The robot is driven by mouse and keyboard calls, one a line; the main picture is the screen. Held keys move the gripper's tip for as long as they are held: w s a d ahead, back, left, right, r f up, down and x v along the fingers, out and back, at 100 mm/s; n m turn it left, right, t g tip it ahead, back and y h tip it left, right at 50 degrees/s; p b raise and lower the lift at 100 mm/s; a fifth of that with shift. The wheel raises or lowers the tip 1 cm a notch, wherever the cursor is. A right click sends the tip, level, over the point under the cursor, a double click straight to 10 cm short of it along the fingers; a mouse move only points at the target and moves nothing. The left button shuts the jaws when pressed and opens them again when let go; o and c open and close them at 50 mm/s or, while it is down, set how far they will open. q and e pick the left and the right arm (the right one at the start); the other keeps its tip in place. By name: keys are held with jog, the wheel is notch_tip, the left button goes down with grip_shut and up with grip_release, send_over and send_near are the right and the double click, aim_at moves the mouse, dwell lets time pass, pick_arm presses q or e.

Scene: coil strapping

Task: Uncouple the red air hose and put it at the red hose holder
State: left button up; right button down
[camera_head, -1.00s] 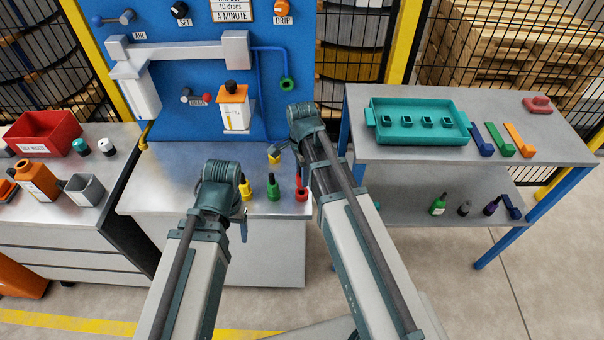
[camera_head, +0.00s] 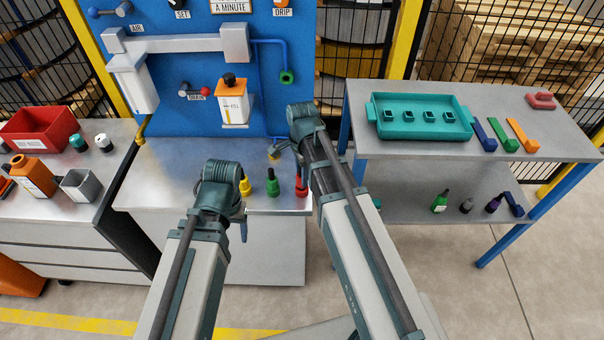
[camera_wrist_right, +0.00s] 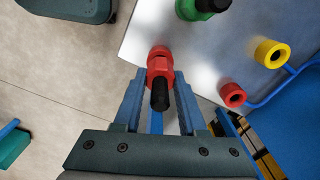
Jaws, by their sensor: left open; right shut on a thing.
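The red air hose fitting (camera_wrist_right: 160,68), with a black end, stands between the blue fingers of my right gripper (camera_wrist_right: 160,82) in the right wrist view. The gripper is shut on it. In the head view the red fitting (camera_head: 301,188) is at the bench's front right edge, and my right gripper (camera_head: 283,148) is mostly hidden by its wrist. A red ring-shaped port (camera_wrist_right: 233,95) on blue pipework shows in the right wrist view; I cannot tell if it is the red hose holder. My left gripper (camera_head: 243,228) is open near the bench front, mostly hidden by its arm.
Green (camera_head: 273,185) and yellow (camera_head: 246,187) fittings stand left of the red one. A yellow port (camera_wrist_right: 272,53) is near the red port. The blue board (camera_head: 200,65) rises behind the bench (camera_head: 170,180). A shelf table (camera_head: 365,145) with a teal tray (camera_head: 420,132) stands right.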

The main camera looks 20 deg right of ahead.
jog(key=shift+f+b, duration=0.7)
jog(key=shift+f, duration=0.15)
jog(key=shift+c, duration=1.9)
grip_release()
jog(key=shift+r, duration=0.15)
jog(key=shift+r, duration=0.1)
notch_tip(320, 180, up, 14)
jog(key=p, duration=1.4)
jog(key=shift+f, duration=0.2)
jog(key=s+a+n+b, duration=0.1)
jog(key=s+a+n, duration=0.4)
jog(key=n, duration=0.5)
jog(key=s+a+f+n+h, duration=0.1)
jog(key=s+a+n, duration=0.4)
jog(key=s+n, duration=0.4)
jog(key=shift+s+a+f+n+b, duration=0.15)
jog(key=shift+a+f+n+b, duration=0.15)
jog(key=shift+n, duration=0.5)
